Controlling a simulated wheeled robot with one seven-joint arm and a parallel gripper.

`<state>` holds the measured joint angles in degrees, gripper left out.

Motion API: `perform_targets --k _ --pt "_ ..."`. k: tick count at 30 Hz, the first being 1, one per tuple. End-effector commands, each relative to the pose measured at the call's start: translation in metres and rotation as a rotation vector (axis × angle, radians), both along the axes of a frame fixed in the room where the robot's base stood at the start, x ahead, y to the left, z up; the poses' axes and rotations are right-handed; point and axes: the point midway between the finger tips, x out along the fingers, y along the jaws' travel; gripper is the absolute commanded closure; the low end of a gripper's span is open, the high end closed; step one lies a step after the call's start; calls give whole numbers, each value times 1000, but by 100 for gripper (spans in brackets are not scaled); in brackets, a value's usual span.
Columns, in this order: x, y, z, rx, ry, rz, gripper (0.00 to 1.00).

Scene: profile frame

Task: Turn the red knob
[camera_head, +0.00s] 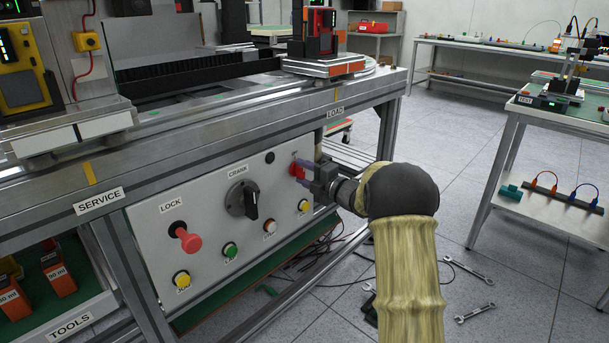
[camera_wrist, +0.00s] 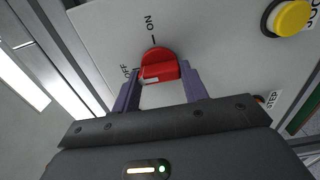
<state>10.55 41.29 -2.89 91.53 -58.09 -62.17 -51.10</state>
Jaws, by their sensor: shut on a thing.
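The red knob (camera_wrist: 160,66) is on the grey panel, between ON and OFF labels in the wrist view. Its raised grip bar lies across the picture, with one end towards the OFF side. In the head view the red knob (camera_head: 297,170) shows at the panel's right end, partly hidden by my gripper. My gripper (camera_wrist: 160,78) has its two purple fingers on either side of the grip bar, shut on it. In the head view my gripper (camera_head: 306,172) reaches the panel from the right.
The panel (camera_head: 205,220) also carries a red LOCK knob (camera_head: 187,238), a black CRANK knob (camera_head: 243,200) and several coloured buttons. A yellow button (camera_wrist: 289,18) is near the red knob. Bench legs stand close to the right. Wrenches (camera_head: 468,270) and cables lie on the floor.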

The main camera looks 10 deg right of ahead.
Motion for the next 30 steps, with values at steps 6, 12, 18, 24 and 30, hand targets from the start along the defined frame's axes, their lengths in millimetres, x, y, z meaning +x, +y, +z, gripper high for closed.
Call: perform_targets --k 6,12,18,24,30 --pt "-1 0 -2 -3 4 1 37" --pt "0 0 -1 -2 2 1 35" --pt "-3 -3 0 0 2 0 35" --pt "-23 -18 2 0 3 -1 35" --pt "-56 -42 2 0 5 -3 35"
